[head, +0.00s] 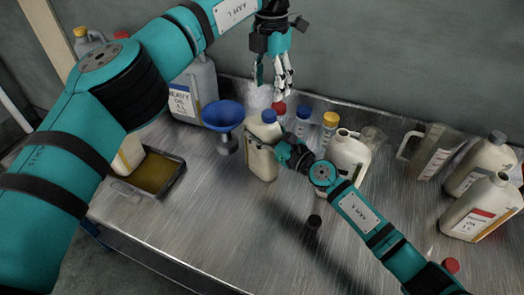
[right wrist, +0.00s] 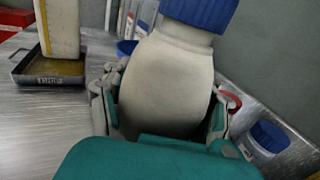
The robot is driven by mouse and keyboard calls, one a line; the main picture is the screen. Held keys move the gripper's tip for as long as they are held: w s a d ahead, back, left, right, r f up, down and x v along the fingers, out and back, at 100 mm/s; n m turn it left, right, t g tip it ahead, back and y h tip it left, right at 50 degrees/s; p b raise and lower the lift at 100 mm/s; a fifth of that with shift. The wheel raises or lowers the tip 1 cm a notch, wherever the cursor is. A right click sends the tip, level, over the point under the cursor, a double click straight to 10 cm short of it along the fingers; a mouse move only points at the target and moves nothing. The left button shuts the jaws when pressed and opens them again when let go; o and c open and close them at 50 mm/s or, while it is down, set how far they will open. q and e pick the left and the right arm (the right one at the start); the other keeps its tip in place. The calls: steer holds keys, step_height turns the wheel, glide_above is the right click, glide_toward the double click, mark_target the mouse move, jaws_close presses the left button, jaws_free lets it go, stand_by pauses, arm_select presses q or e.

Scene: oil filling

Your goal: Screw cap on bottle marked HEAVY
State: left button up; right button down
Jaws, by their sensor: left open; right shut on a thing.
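A cream bottle (head: 262,160) with a blue cap (head: 269,116) on its top stands upright near the middle of the metal table. My right gripper (head: 278,152) is shut around its body; in the right wrist view the bottle (right wrist: 165,85) sits between the fingers, with the blue cap (right wrist: 200,12) above them. No marking on this bottle can be read. My left gripper (head: 273,82) is open and empty, fingers pointing down, above and behind the blue cap. A large grey jug (head: 203,85) at the back left has a label that seems to read HEAVY OIL; its upper part is partly hidden by my left arm.
A blue funnel (head: 223,114) stands left of the held bottle. An oil tray (head: 172,184) lies farther left. An uncapped cream jug (head: 349,160), a clear pitcher (head: 428,150) and labelled jugs (head: 482,208) stand to the right. The front left table is clear.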

arm_select(q)
steer(key=n, duration=1.5)
steer(key=shift+n, duration=0.3)
steer(key=n, duration=0.7)
steer(key=shift+n, duration=0.3)
steer(key=n, duration=0.8)
